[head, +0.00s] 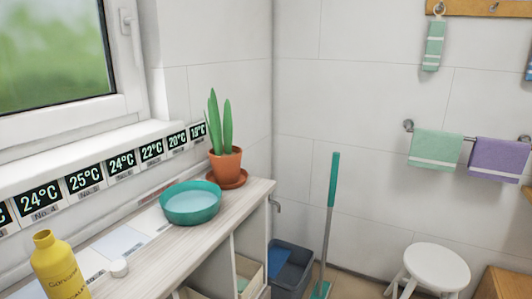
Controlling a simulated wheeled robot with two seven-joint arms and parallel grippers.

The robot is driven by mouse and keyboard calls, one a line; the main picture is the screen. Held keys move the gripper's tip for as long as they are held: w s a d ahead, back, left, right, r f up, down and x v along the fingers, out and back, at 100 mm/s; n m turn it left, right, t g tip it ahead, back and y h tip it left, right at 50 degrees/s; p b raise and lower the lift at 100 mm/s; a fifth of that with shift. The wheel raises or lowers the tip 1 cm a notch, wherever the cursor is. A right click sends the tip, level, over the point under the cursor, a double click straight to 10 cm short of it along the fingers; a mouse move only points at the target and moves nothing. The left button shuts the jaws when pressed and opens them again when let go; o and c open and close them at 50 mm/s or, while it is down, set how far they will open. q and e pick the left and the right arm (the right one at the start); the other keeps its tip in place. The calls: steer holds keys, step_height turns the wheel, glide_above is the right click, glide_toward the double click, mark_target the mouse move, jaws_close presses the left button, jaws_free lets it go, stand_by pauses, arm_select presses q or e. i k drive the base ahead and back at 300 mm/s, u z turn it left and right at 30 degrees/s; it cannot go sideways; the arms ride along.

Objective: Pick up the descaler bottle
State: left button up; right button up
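A yellow bottle (61,268) with printed lettering stands upright near the left end of the counter, at the lower left of the head view. The lettering is too small to read fully, and its lower part is cut off by the picture edge. A small white round cap (119,267) lies on the counter to its right. No other bottle shows. Neither of my grippers is in view.
A teal basin (190,203) and a potted plant (225,160) stand further along the counter (178,251) below the window. A mop (331,215), a dark bin (291,271) and a white stool (437,266) stand on the floor to the right.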

mark_target(53, 262)
steer(key=u, duration=1.45)
